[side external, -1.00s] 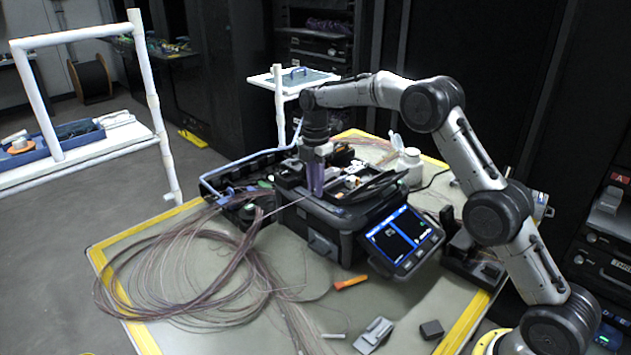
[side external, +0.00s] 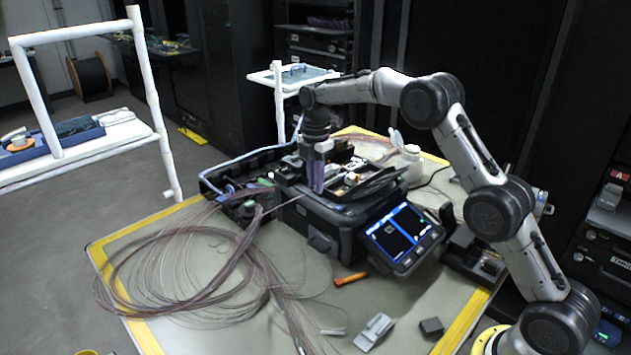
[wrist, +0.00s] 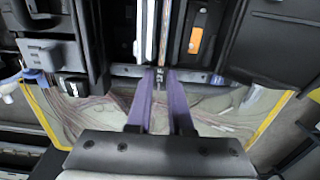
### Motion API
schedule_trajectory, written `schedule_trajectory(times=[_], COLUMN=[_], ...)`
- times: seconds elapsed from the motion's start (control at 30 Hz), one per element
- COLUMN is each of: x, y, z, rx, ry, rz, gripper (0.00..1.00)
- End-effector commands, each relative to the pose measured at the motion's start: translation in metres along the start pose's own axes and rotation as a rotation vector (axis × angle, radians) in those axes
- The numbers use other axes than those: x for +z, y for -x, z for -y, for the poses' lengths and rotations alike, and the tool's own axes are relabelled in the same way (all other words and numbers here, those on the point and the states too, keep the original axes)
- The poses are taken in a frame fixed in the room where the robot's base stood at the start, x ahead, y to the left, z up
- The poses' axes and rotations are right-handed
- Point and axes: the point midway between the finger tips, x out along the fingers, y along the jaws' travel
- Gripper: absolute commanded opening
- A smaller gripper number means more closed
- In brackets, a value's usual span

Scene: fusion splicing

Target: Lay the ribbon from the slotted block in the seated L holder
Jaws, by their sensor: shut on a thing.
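My gripper (side external: 316,190) points down over the black splicer (side external: 345,222), at its left part. Its purple fingers are close together; in the wrist view my gripper (wrist: 161,76) has the thin ribbon (wrist: 160,84) between its fingertips. In the side external view, the ribbon (side external: 284,204) runs as a thin pale line from the fingers down to the left, past the splicer's edge. The fingers hide the spot below them, so I cannot tell whether the ribbon touches the L holder. The L holder and the slotted block are not clearly distinguishable.
The splicer's tilted screen (side external: 402,235) is at its front right. Loose fibre coils (side external: 185,270) cover the mat's left side. An orange-handled tool (side external: 350,279), a grey clip (side external: 374,331) and a small black block (side external: 431,327) lie in front. A white bottle (side external: 411,163) stands behind.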

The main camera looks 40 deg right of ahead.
Motion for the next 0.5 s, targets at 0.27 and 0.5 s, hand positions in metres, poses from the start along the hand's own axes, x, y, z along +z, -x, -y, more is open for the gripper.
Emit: schedule_trajectory(times=[0.27,0.5], x=[0.0000,0.0000], y=[-0.0024,-0.0040], z=[-0.0003,-0.0003], rx=[0.001,0.001], ry=[0.000,0.000], rz=[0.000,0.000], gripper=[0.00,0.00])
